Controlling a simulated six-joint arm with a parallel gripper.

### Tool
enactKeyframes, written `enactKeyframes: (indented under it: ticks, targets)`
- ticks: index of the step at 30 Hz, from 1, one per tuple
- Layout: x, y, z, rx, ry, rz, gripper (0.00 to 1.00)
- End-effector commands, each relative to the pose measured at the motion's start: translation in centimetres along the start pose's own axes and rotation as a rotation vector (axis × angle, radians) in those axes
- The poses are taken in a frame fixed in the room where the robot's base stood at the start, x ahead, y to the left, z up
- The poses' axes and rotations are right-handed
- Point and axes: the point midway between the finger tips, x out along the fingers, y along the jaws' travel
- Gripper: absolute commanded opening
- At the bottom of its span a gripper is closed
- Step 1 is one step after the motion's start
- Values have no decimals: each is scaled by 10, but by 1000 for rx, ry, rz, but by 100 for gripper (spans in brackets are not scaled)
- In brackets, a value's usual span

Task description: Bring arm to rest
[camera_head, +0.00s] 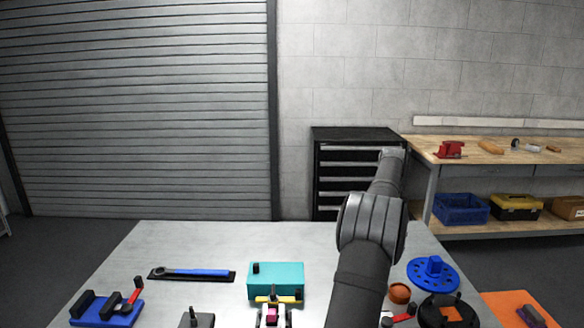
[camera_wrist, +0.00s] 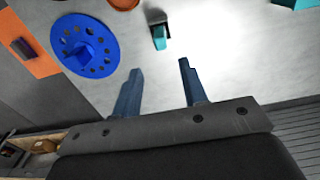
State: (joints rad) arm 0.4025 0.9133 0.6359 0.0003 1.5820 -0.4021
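My gripper (camera_wrist: 160,68) shows in the wrist view with its two dark fingers apart. Nothing is between them, and pale tabletop shows in the gap. In the head view my dark arm rises from the bottom edge, right of centre, above the metal table (camera_head: 215,240). The fingers cannot be made out there. A blue disc with holes and a raised block (camera_head: 433,272) lies on the table right of the arm. It also shows in the wrist view (camera_wrist: 84,45), left of the fingers and apart from them.
A teal box (camera_head: 275,280), a blue-handled wrench (camera_head: 195,272) and a blue clamp fixture (camera_head: 107,310) stand left of my arm. An orange mat (camera_head: 520,310) is at the right. A black drawer cabinet (camera_head: 335,170) and a wooden workbench (camera_head: 500,150) stand behind. The table's back left is clear.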

Motion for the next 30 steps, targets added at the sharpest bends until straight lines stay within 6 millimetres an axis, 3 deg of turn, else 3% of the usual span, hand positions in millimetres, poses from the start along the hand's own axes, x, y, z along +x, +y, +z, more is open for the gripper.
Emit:
enactKeyframes:
  ticks: [1,17,18,23,30]
  targets:
    - [18,-1,2,0,-14,-6,39]
    - [125,-1,3,0,-12,-5,39]
    - [108,0,1,0,-3,-1,39]
    - [75,0,1,0,-5,-2,39]
    - [50,26,36,2,-7,-3,39]
